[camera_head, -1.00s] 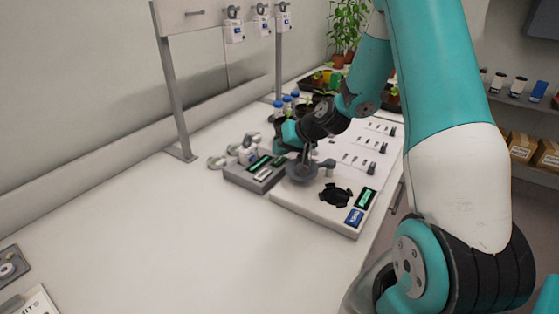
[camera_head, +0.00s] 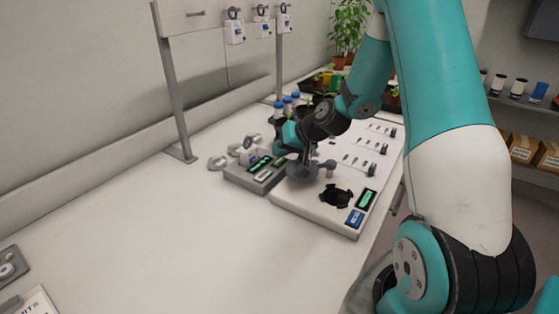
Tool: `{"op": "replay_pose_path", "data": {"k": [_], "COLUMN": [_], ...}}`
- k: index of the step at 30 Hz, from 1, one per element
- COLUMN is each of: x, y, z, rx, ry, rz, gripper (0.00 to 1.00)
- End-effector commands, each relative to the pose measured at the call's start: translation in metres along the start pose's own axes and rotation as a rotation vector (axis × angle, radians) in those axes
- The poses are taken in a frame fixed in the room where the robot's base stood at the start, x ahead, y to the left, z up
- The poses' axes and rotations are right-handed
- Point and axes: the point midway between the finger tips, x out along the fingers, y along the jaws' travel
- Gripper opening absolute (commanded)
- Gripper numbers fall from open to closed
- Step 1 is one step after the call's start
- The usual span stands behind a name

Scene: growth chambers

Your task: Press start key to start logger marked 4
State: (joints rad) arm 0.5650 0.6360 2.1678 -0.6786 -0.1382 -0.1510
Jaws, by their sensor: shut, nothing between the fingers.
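Three white loggers with grey hooks hang from the rack board at the top: left (camera_head: 235,31), middle (camera_head: 262,25) and right (camera_head: 284,21). Another small white logger-like unit (camera_head: 248,156) stands at the back of a grey block (camera_head: 238,177) with lit green displays. The number 4 and a start key are too small to make out. My gripper (camera_head: 305,162) points down just right of the grey block, shut and empty, over the back left of a white device (camera_head: 310,209). My wrist hides part of the block's far side, and contact at the fingertips cannot be told.
The white device carries a black clamp-like part, a green display (camera_head: 366,199) and a blue panel (camera_head: 355,217). Blue-capped bottles (camera_head: 287,104) and potted plants stand behind.

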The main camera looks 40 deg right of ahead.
Motion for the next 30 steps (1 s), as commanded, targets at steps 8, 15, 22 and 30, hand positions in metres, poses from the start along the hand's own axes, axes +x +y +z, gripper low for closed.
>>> {"op": "replay_pose_path", "data": {"k": [8, 15, 22, 30], "x": [0.006, -0.010, -0.027, -0.031], "y": [0.010, 0.000, -0.015, -0.019], "z": [0.010, -0.002, -0.017, -0.020], "rx": [-0.005, -0.006, -0.005, -0.005], "ry": [-0.018, -0.015, -0.015, -0.014], "rz": [0.022, 0.023, 0.019, 0.017], "gripper": [0.00, 0.00, 0.00, 0.00]}}
